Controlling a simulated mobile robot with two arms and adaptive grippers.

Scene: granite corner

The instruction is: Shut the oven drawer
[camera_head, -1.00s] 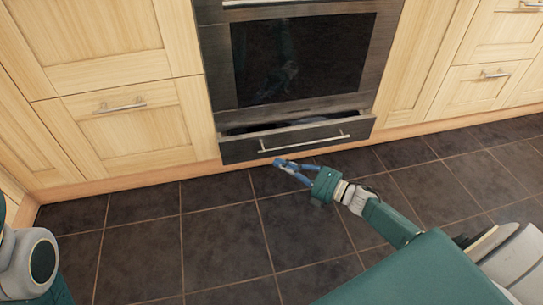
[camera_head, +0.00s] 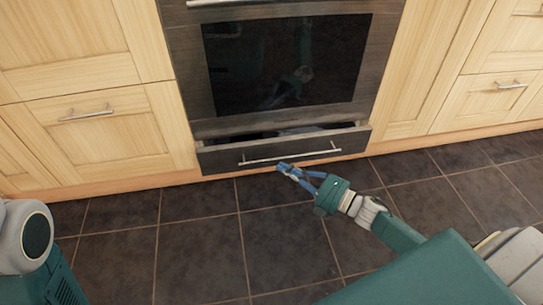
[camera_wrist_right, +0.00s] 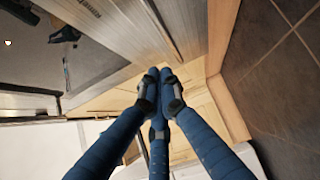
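The oven drawer (camera_head: 225,161) is the dark, wide front under the oven (camera_head: 285,65). It stands partly open, with a dark gap behind its top edge. Its long bar handle (camera_head: 310,154) runs across the front. My right gripper (camera_head: 283,167) is in front of the drawer, its blue fingertips by the lower edge, just below the handle; I cannot tell whether they touch. In the right wrist view, the fingertips of the right gripper (camera_wrist_right: 160,75) are together with nothing seen between them. My left gripper is not in view; only part of the left arm shows.
Pale wood cabinets with bar handles flank the oven on the left (camera_head: 105,140) and the right (camera_head: 485,95). The dark tiled floor (camera_head: 200,240) in front is clear. A wooden plinth (camera_head: 110,190) runs along the base of the cabinets.

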